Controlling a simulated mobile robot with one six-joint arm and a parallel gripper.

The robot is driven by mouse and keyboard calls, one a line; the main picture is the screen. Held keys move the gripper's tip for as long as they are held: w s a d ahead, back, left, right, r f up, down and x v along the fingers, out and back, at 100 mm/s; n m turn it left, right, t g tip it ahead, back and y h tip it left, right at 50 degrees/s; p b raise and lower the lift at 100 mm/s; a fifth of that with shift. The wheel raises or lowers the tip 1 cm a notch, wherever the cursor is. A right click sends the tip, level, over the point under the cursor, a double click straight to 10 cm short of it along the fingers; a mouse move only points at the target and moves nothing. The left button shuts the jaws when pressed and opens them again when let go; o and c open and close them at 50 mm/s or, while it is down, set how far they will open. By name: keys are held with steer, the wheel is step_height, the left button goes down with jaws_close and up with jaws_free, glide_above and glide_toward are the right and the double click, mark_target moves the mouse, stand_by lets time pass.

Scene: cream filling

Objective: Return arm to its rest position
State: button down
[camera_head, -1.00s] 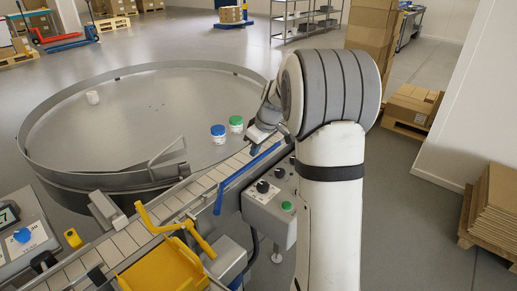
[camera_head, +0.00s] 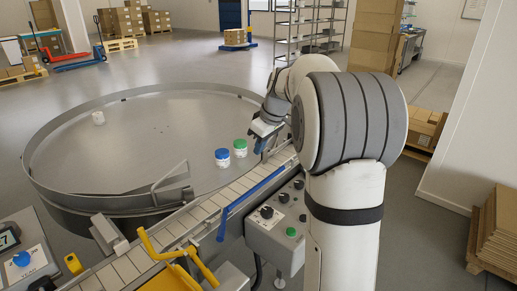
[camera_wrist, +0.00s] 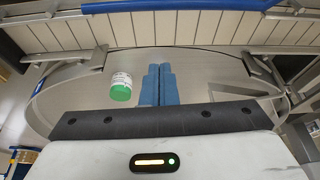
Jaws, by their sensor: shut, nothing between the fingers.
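A blue-lidded jar (camera_head: 222,157) and a white jar (camera_head: 98,118) stand on the round table (camera_head: 140,140). The slatted conveyor (camera_head: 200,212) with a blue rail (camera_head: 250,203) runs along its front. A control box (camera_head: 277,225) sits beside it. Cartons (camera_head: 425,125) stand at right.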

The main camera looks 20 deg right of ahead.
steer(key=s+a+f+m, duration=0.1)
steer(key=s+a+m, duration=0.1)
steer(key=s, duration=0.8)
steer(key=s+a+f+m+h+p, duration=0.1)
steer(key=s+a, duration=0.3)
steer(key=s, duration=0.6)
steer(key=s+a+f+m+h+p, duration=0.1)
steer(key=s+a+f+m, duration=0.1)
steer(key=s, duration=0.8)
steer(key=shift+a+f+m+g, duration=0.25)
steer(key=shift+a+m+g, duration=0.15)
steer(key=shift+a+m, duration=0.5)
steer(key=shift+s, duration=0.15)
